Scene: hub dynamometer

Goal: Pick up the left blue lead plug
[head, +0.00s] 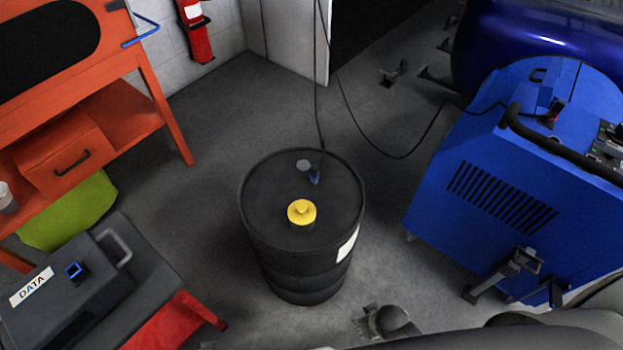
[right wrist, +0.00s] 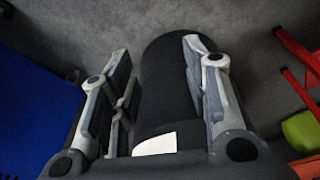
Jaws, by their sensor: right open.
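A small blue lead plug (head: 314,178) lies on top of the black drum (head: 275,178), at the end of a dark cable (head: 318,105) that hangs from above. A grey bung beside it and a yellow cap nearer to me sit on the lid. My right gripper (head: 385,318) shows small and dark at the bottom, nearer to me than the drum and apart from it. In the right wrist view the fingers (right wrist: 160,60) are spread and empty, with the drum (right wrist: 165,85) beyond them. The plug is not visible there.
A blue machine (head: 470,185) stands at the right; a second dark cable (head: 400,155) runs towards it. An orange bench (head: 155,95) is at the left. A dark case (head: 75,305) marked DATA, with a square blue fitting, lies at lower left. Floor around the drum is mostly clear.

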